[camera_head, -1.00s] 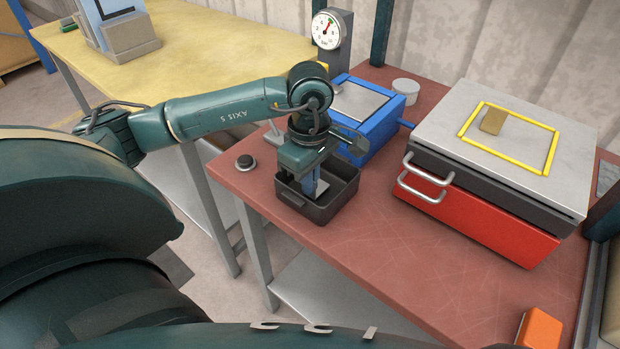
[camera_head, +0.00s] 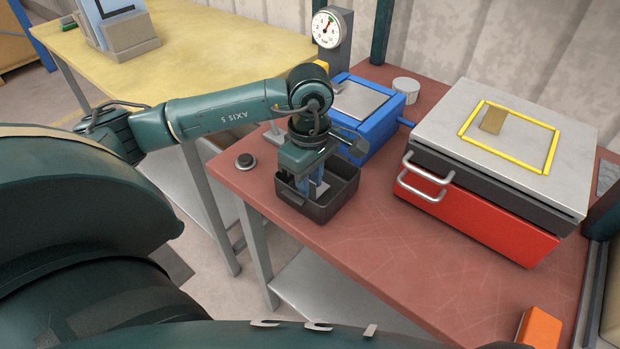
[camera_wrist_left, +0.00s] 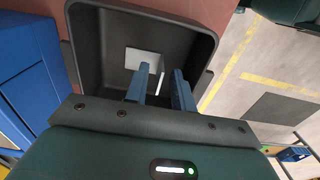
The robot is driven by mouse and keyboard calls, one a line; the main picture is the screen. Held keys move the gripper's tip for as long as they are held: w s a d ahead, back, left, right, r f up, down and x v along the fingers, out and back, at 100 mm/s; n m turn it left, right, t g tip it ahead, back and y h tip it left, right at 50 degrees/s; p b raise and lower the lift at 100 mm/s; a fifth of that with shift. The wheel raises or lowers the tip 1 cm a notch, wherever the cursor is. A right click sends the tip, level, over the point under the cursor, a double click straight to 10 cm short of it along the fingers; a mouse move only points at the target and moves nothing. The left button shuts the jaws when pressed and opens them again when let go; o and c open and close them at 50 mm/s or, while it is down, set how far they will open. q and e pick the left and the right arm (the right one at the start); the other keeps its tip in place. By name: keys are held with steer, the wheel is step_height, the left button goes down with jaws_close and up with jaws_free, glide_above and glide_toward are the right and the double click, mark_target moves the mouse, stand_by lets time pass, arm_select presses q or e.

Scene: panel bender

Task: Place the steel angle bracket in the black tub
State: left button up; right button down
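The black tub (camera_head: 330,211) stands on the red bench top near its left edge. My left gripper (camera_head: 309,192) points down into it from above, with its blue fingers spread apart. The steel angle bracket (camera_head: 322,187) shows pale beside the fingers inside the tub. In the left wrist view the bracket (camera_wrist_left: 143,59) has a flat pale plate and a thin upright edge between the open fingers (camera_wrist_left: 163,72). The tub's dark walls (camera_wrist_left: 90,55) surround it. Whether the bracket touches a finger I cannot tell. My right gripper is not in view.
A blue box-like fixture (camera_head: 376,130) and a gauge (camera_head: 328,29) stand behind the tub. A black button (camera_head: 245,161) sits to its left. The red and grey unit with handles (camera_head: 480,210) stands to the right. The bench front is clear up to an orange block (camera_head: 539,329).

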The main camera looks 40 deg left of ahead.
arm_select(q)
step_height(320, 180, up, 12)
steer(key=b, duration=0.1)
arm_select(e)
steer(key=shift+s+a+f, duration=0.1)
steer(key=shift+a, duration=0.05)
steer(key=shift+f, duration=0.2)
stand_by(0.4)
